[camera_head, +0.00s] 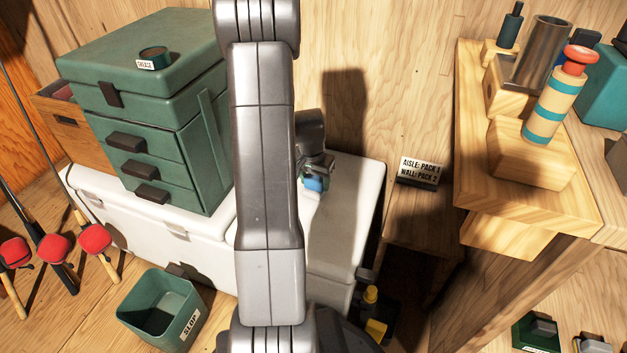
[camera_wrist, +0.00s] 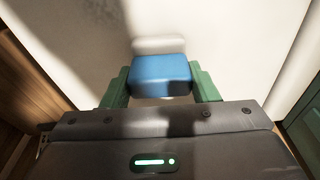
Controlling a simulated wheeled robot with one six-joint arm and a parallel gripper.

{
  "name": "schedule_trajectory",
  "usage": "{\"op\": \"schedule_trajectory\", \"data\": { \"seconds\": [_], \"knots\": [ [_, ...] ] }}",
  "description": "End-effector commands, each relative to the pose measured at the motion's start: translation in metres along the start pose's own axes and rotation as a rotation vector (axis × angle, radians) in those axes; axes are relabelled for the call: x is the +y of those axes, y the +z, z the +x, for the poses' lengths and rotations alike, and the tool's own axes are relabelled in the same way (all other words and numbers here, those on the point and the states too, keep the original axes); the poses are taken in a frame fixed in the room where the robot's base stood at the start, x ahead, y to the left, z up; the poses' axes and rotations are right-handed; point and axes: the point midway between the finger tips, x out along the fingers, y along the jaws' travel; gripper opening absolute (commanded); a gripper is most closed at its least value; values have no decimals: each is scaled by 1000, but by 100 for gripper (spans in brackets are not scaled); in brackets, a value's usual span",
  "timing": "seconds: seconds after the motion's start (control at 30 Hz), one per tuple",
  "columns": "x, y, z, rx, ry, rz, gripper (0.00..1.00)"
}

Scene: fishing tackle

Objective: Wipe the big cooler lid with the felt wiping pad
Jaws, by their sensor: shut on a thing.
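The white cooler lid (camera_head: 352,205) spans the middle of the head view, partly hidden behind my arm; it fills most of the wrist view (camera_wrist: 235,45) as a pale surface. My gripper (camera_head: 314,178) is over the lid's rear part. It is shut on the blue wiping pad (camera_wrist: 160,72), held between two green fingers. A small blue part of the pad shows in the head view (camera_head: 318,184). The pad is at or very near the lid; I cannot tell whether it touches. A greyish area on the lid may be shadow or dirt.
A green tackle box (camera_head: 178,150) stands on the white cooler's left part, with a small tin (camera_head: 155,57) on top. A wooden shelf (camera_head: 520,215) with bottles is at right. A green slop bin (camera_head: 165,310) and red-ended rods (camera_head: 54,248) are front left.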

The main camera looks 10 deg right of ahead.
Motion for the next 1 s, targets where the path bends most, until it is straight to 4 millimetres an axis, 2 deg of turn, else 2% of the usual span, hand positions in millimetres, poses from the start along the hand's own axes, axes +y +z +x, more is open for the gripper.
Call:
{"op": "schedule_trajectory", "data": {
  "seconds": [0.03, 0.07, 0.6, 0.77, 1.0],
  "knots": [
    [0, -3, -16, 4, -2, 0, 33],
    [0, -4, -24, 5, -3, 0, 33],
    [4, -11, -70, 0, -2, -6, 33],
    [5, -12, -78, -1, -2, -7, 33],
    [5, -12, -78, 0, -2, -8, 33]
  ]
}}
